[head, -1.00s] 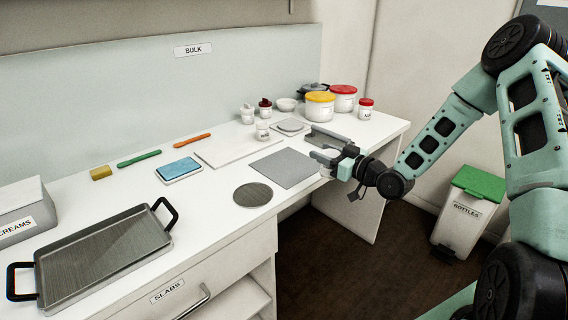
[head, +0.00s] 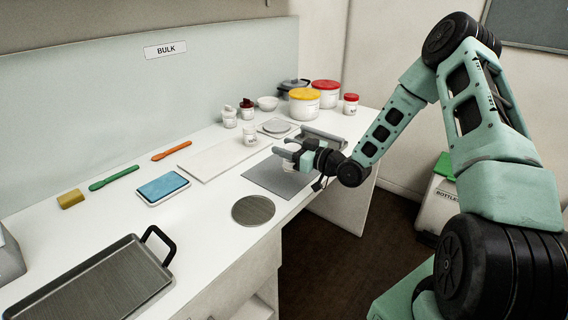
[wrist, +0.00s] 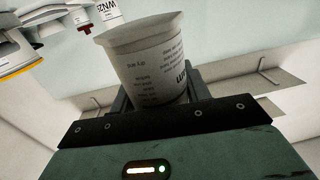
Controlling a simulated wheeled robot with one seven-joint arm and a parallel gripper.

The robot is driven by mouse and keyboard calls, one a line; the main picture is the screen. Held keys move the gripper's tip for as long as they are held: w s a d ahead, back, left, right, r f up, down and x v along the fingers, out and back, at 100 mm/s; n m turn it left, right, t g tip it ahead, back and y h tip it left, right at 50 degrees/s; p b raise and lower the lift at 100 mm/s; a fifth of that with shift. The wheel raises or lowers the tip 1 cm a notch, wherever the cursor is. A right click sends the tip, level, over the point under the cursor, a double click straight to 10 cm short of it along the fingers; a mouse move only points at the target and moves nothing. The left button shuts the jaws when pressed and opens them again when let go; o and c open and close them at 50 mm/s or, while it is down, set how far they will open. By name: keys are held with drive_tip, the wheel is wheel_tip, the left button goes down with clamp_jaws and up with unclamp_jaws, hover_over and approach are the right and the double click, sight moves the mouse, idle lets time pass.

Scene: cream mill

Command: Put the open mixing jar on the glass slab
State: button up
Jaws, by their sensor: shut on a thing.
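My gripper (head: 285,151) is shut on a white tapered jar (wrist: 150,65) with black print, which stands upright between the fingers in the wrist view. The jar's inside is hidden, and in the head view the fingers mostly cover it. My gripper is above the right rear part of a flat grey sheet (head: 275,182). A pale, thin slab (head: 212,163), which looks like the glass slab, lies on the bench left of my gripper.
Behind my gripper are a yellow-lidded tub (head: 304,105), a red-lidded tub (head: 326,94), small bottles (head: 229,117) and a grey metal holder (head: 322,138). A blue pad (head: 163,188), a round grey disc (head: 253,210) and a tray (head: 95,285) lie to the left.

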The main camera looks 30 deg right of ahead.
sight(287, 164)
drive_tip(key=shift+f+p, duration=0.5)
drive_tip(key=shift+f, duration=2.3)
drive_tip(key=shift+f, duration=0.2)
drive_tip(key=o, duration=1)
drive_tip(key=shift+r, duration=0.15)
